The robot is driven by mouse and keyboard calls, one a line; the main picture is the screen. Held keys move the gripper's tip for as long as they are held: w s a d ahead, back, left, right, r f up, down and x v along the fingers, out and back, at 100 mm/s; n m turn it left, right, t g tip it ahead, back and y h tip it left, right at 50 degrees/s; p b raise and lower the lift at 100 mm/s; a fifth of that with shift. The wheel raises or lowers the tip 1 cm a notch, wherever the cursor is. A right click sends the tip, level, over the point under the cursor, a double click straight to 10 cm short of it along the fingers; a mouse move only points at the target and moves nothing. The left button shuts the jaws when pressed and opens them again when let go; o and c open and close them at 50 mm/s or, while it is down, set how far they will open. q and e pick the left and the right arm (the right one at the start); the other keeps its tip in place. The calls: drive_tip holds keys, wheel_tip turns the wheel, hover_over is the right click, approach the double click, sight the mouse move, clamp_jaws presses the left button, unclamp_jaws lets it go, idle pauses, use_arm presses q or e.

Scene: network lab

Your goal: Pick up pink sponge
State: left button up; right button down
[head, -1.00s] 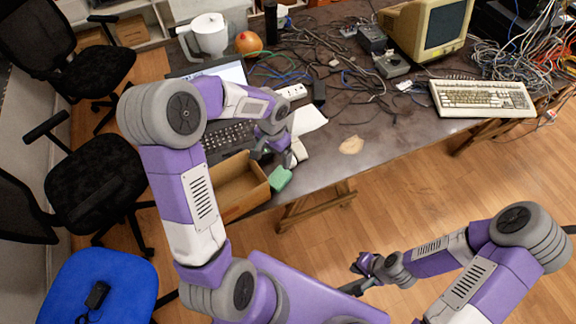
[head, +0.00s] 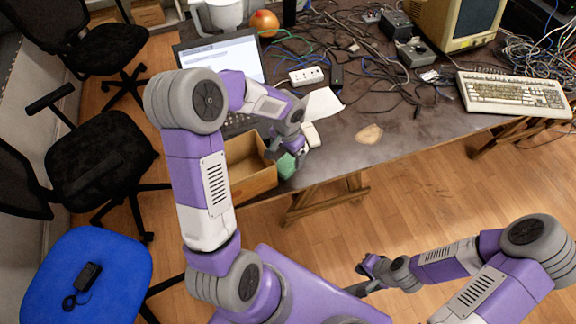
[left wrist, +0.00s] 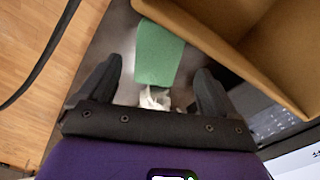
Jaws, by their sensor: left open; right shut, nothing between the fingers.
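No pink sponge shows in these frames. A green sponge-like block (head: 287,167) lies at the table's front edge, right beside an open cardboard box. In the left wrist view the green block (left wrist: 159,50) lies ahead, between the lines of the two fingers. My left gripper (left wrist: 157,72) is open and empty, its fingers pointing at the block. In the head view my left gripper (head: 279,152) is just above the block and partly hides it. My right gripper (head: 361,279) is shut and empty, low in front of the table, over the floor.
The cardboard box (head: 257,180) stands left of the block; its wall (left wrist: 240,50) is close to the right finger. A laptop (head: 222,58), a power strip (head: 306,76), cables and a keyboard (head: 513,94) lie on the table.

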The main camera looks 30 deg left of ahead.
sight(288, 162)
use_arm(q)
wheel_tip(288, 162, down, 4)
drive_tip(key=shift+d+f+b, duration=0.15)
drive_tip(key=shift+b, duration=0.55)
drive_tip(key=c, duration=1.1)
